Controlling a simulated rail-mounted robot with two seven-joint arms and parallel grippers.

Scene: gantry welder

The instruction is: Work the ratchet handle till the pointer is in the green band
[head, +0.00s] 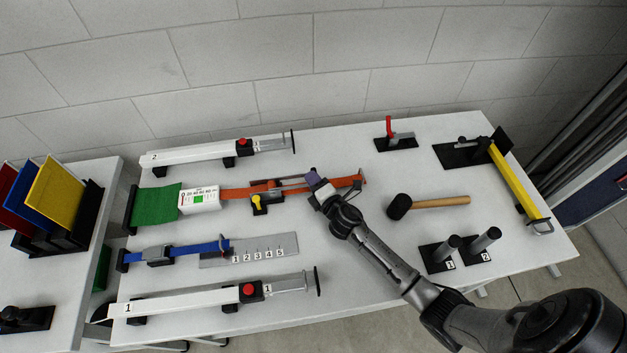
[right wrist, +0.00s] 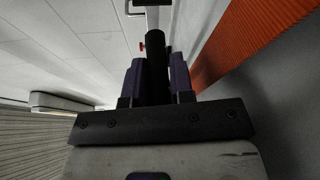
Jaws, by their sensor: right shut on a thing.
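The ratchet (head: 264,188) sits on the orange strap (head: 235,192) in the middle of the table, with a yellow lever at its side. Its grey handle reaches right to my right gripper (head: 313,179). In the right wrist view, the purple fingers of my right gripper (right wrist: 158,75) are shut on the black handle grip (right wrist: 157,50). The white gauge (head: 200,199) lies left of the ratchet, between the green strap and the orange strap. It shows a scale, a green band and a red mark at its left; the exact pointer reading is too small to tell. My left gripper is out of view.
White clamp bars numbered 2 (head: 195,155) and 1 (head: 190,302) lie behind and in front. A blue strap (head: 195,248) with a numbered plate is nearer. A black mallet (head: 400,206) lies right of my gripper, beside my arm. Two upright posts (head: 450,246) stand at the front right.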

